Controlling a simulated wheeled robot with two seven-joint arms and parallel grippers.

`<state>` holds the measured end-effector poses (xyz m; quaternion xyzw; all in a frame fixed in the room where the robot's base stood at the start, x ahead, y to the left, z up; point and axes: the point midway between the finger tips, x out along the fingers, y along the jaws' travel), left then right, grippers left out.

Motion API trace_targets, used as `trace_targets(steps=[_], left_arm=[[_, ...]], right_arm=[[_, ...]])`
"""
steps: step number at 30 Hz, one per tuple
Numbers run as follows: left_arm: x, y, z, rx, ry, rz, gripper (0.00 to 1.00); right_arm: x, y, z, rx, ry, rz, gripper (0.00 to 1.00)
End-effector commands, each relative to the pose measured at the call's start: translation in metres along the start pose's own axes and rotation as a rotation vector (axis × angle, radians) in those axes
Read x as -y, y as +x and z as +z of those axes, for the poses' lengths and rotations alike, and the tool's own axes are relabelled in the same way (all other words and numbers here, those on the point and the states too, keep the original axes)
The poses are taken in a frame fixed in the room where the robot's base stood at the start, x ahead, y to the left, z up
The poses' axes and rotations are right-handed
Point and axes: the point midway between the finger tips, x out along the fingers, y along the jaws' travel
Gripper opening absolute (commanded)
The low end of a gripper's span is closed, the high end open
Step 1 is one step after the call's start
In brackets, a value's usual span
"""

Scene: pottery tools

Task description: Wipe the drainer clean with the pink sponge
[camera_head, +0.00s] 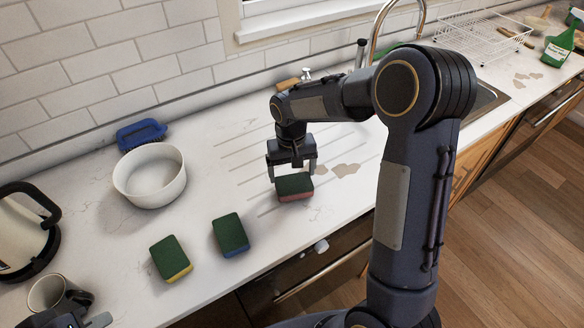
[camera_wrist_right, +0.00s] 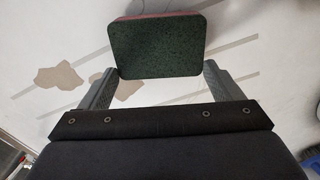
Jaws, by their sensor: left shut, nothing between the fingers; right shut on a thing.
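The pink sponge (camera_head: 296,196) has a dark green top and a pink lower side. My right gripper (camera_head: 291,174) points down and is shut on it, one finger at each end. In the right wrist view the sponge's green face (camera_wrist_right: 158,48) shows between the fingertips. The drainer (camera_head: 236,168) is the grooved white part of the counter, and the sponge is at its front part, touching or just above it. Brown stains (camera_head: 345,170) lie on the drainer right of the sponge. My left gripper (camera_head: 75,320) is partly in view at the bottom left, shut and empty.
A yellow-and-green sponge (camera_head: 170,258) and a blue-and-green sponge (camera_head: 230,234) lie left of the drainer. A white bowl (camera_head: 150,176), blue brush (camera_head: 141,134), mug (camera_head: 58,294) and kettle (camera_head: 22,235) stand further left. The tap (camera_head: 385,20) and sink are behind my right arm.

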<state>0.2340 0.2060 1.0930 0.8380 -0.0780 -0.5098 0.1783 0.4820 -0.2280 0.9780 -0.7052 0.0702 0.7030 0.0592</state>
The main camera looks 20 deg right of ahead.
Motion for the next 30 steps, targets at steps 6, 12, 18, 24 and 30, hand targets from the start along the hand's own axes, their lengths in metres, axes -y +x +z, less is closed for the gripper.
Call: trace_targets(steps=[6, 12, 18, 24, 30], left_arm=[[-0.0003, -0.0006, -0.0003, 0.000, 0.000, 0.000, 0.00], [-0.0002, -0.0006, -0.0003, 0.000, 0.000, 0.000, 0.00], [0.0002, 0.0004, 0.0002, 0.000, 0.000, 0.000, 0.00], [0.0012, 0.0025, 0.0013, 0.000, 0.000, 0.000, 0.00], [0.0021, 0.0045, 0.0022, 0.000, 0.000, 0.000, 0.00]], right_arm=[[-0.0001, -0.0006, -0.0001, 0.000, 0.000, 0.000, 0.76], [-0.0001, -0.0007, -0.0002, -0.001, 0.000, 0.000, 0.76], [-0.0001, 0.0007, -0.0002, -0.001, 0.000, 0.000, 0.76], [0.0000, 0.0039, -0.0001, 0.000, 0.000, 0.000, 0.76], [0.0000, 0.0070, -0.0001, 0.000, 0.000, 0.000, 0.76]])
